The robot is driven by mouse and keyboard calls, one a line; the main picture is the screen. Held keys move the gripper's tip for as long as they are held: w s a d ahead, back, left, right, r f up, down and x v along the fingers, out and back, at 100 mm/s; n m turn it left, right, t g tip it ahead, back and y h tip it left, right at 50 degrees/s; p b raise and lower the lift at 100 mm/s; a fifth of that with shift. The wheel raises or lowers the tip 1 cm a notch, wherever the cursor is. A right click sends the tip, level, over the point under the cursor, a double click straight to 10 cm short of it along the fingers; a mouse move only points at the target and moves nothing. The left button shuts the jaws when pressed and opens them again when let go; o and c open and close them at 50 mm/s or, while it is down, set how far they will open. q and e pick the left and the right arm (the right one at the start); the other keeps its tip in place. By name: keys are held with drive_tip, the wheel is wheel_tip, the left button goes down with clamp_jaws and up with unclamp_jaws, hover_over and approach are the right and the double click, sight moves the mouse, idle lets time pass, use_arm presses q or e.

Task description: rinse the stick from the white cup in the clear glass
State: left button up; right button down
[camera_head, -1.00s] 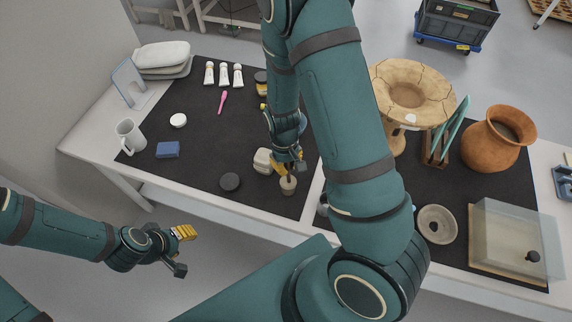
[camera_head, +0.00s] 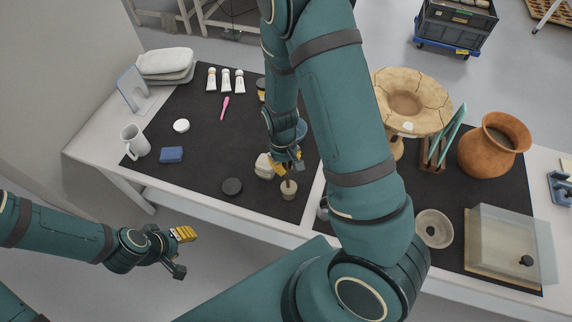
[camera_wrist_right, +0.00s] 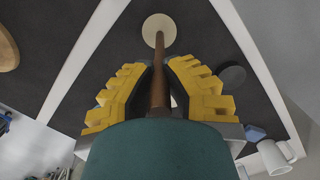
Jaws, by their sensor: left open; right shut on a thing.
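My right gripper (camera_head: 287,167) is shut on a brown stick (camera_wrist_right: 160,75) and points down near the front of the mat. The stick's lower end meets a small round beige thing (camera_head: 289,189), which shows as a pale disc in the right wrist view (camera_wrist_right: 158,24). I cannot tell whether the stick stands in it or is joined to it. A white mug with a handle (camera_head: 134,143) stands at the left of the table; it also shows in the right wrist view (camera_wrist_right: 274,158). My left gripper (camera_head: 183,252) is open and empty in front of the table. I cannot make out the clear glass.
An off-white container (camera_head: 263,166) and a black disc (camera_head: 232,187) lie close to my right gripper. A blue block (camera_head: 171,154), white lid (camera_head: 181,126), pink tool (camera_head: 225,108) and tubes (camera_head: 226,80) lie left. A cracked pedestal bowl (camera_head: 430,95) stands right.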

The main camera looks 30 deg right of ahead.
drive_tip(key=shift+w+r+p, duration=0.15)
drive_tip(key=shift+r+p, duration=0.95)
drive_tip(key=shift+r, duration=0.35)
drive_tip(key=shift+w+r+p, duration=0.1)
drive_tip(key=shift+r+p, duration=1)
drive_tip(key=shift+r, duration=0.35)
drive_tip(key=shift+r, duration=1.5)
